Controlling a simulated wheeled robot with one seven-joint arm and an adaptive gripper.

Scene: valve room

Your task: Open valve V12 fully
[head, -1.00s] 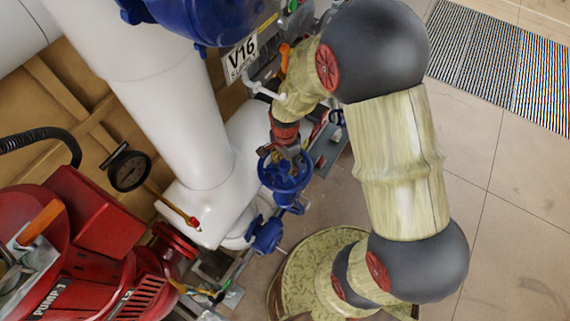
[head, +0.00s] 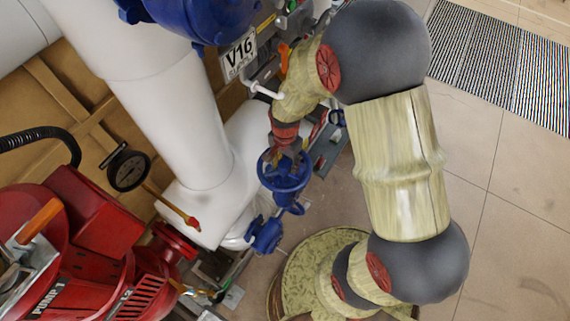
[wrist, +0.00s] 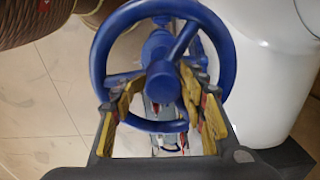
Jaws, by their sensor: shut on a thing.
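A blue handwheel (head: 285,183) stands low beside the white pipework, in the middle of the head view. It fills the upper middle of the wrist view (wrist: 162,85), with its hub facing the camera and its spokes showing. No V12 label is readable on it. My gripper (wrist: 160,90) reaches down onto the wheel, with one yellow-padded finger on each side of the hub. The fingers are closed in on the wheel's spokes and hub. In the head view, my gripper (head: 285,155) meets the top of the wheel, and its fingertips are hard to make out.
A V16 sign (head: 240,54) hangs by a large blue body (head: 205,18). A white pipe (head: 165,100) runs beside the wheel. Tiled floor (head: 510,210) is clear at the right.

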